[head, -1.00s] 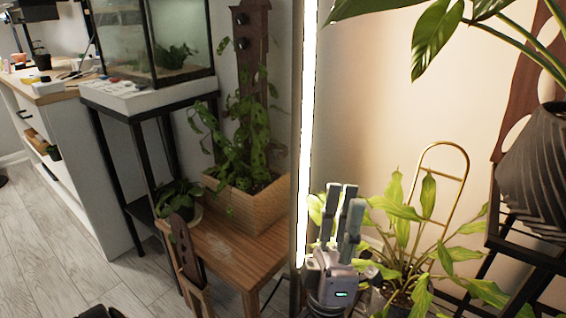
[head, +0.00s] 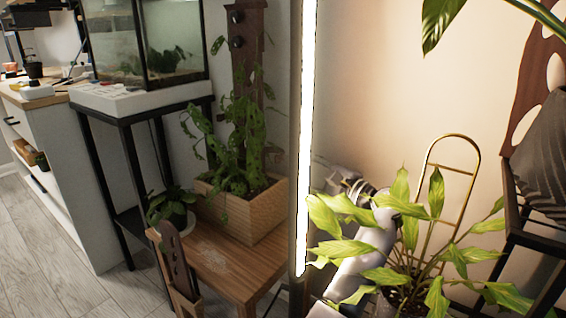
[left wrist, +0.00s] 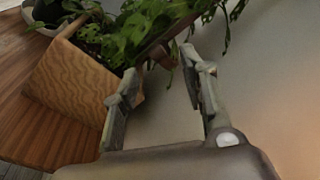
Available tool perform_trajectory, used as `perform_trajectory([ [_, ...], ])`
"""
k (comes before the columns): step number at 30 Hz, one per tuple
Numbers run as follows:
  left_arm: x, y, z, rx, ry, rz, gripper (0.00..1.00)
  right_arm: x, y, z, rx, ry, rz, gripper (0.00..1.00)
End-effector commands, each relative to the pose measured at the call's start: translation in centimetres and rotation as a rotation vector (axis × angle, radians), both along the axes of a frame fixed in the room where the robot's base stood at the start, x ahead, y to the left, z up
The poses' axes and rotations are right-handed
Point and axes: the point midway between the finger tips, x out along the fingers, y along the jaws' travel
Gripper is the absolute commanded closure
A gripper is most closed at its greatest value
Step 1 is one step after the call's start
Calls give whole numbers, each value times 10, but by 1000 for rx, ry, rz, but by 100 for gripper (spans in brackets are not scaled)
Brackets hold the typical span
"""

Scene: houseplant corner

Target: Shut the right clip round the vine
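The green vine (head: 240,130) grows up a brown wooden board (head: 250,60) that stands in a wooden planter (head: 240,212). Two dark round knobs show high on the board; I cannot make out the right clip or its state. In the left wrist view, the planter (left wrist: 75,85) and the vine's leaves (left wrist: 135,30) are close, at the left and top. My left gripper (left wrist: 159,63) is open and empty, its fingers beside the planter's corner and below the leaves. In the head view a grey arm of mine reaches up behind the leafy plant; its gripper end is mostly hidden. My right gripper is not identifiable.
A bright upright light strip (head: 304,130) stands right of the planter. A leafy plant (head: 400,235) with a gold hoop (head: 478,175) fills the lower right. A glass tank (head: 160,45) stands on a black stand at the left. The planter sits on a wooden stool (head: 225,265).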

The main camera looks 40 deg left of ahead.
Motion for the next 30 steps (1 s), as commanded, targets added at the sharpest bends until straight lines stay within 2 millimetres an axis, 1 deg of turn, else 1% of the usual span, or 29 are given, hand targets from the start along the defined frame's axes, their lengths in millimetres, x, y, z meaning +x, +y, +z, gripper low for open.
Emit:
perform_trajectory([
  [2, 1, 1, -3, -26, -28, 0, 60, -1, 0, 0, -3, -5, -1, 100],
  [5, 2, 9, -5, -31, -36, 1, 60, -2, 1, 0, -4, -15, -1, 100],
  [12, 3, 47, -5, -26, -35, 1, 60, -5, 1, 5, -6, -50, -3, 100],
  [15, 3, 61, -5, -27, -33, 0, 60, -6, 2, 7, -7, -63, -3, 100],
  [18, 4, 69, -4, -26, -34, 0, 60, -7, 2, 9, -8, -71, -4, 100],
  [21, 4, 73, -3, -27, -34, -2, 60, -7, 2, 10, -8, -74, -4, 100],
  [28, 4, 74, -2, -27, -33, -2, 60, -7, 2, 11, -8, -75, -4, 100],
  [30, 4, 74, -3, -27, -33, -2, 64, -7, 2, 11, -8, -75, -4, 100],
])
